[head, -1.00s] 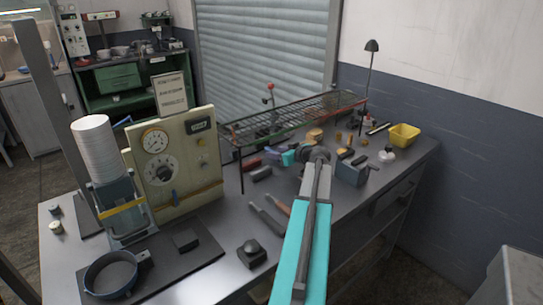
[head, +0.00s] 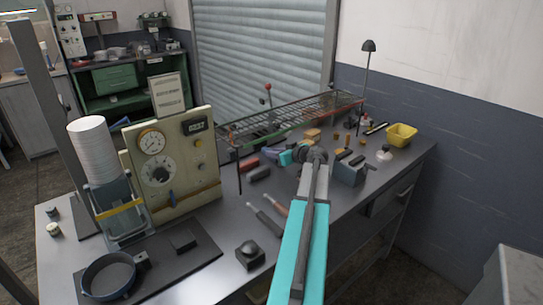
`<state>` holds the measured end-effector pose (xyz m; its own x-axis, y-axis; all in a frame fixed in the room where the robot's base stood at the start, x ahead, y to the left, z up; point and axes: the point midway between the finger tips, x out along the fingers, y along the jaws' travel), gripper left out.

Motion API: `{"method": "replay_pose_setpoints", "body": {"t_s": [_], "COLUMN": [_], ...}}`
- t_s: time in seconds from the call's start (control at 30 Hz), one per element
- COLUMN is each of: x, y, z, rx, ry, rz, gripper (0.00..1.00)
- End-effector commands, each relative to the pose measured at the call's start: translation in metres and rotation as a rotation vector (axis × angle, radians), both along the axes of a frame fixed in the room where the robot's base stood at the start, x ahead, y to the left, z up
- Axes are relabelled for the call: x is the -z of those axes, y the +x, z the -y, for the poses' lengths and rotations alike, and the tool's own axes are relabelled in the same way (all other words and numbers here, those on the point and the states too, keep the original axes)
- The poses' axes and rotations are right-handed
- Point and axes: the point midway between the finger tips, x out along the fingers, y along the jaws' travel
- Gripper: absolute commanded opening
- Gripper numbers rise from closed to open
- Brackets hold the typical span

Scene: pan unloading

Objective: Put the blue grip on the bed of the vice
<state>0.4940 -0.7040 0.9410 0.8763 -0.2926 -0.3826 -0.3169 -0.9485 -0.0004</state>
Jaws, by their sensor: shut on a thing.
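My gripper (head: 285,158) is at the end of my teal and grey arm, over the middle of the workbench, pointing left. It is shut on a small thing. A bluish piece (head: 270,152) shows just at its tip and looks like the blue grip, though it is small and partly hidden by the fingers. A grey-blue block with dark bars on top (head: 350,170), which looks like the vice, stands on the bench to the right of my wrist. Its bed is hard to make out from here.
A wire rack (head: 290,117) stands behind my gripper. Red (head: 249,164) and dark (head: 260,174) pieces lie left of it. A gauge panel (head: 170,160) and a tall white stack (head: 92,150) stand at left. A yellow bin (head: 402,134) is at the far right.

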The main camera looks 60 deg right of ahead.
Motion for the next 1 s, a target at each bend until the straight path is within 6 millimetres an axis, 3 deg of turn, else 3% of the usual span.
{"method": "replay_pose_setpoints", "body": {"t_s": [0.47,0.77,1.0], "x": [-0.034,-0.030,-0.030], "y": [0.000,-0.048,-0.101], "z": [0.001,-0.017,-0.034], "rx": [-0.001,0.003,0.005], "ry": [-0.002,-0.001,-0.002], "rz": [0.000,0.001,0.000], "gripper": [0.00,0.00,0.00]}}
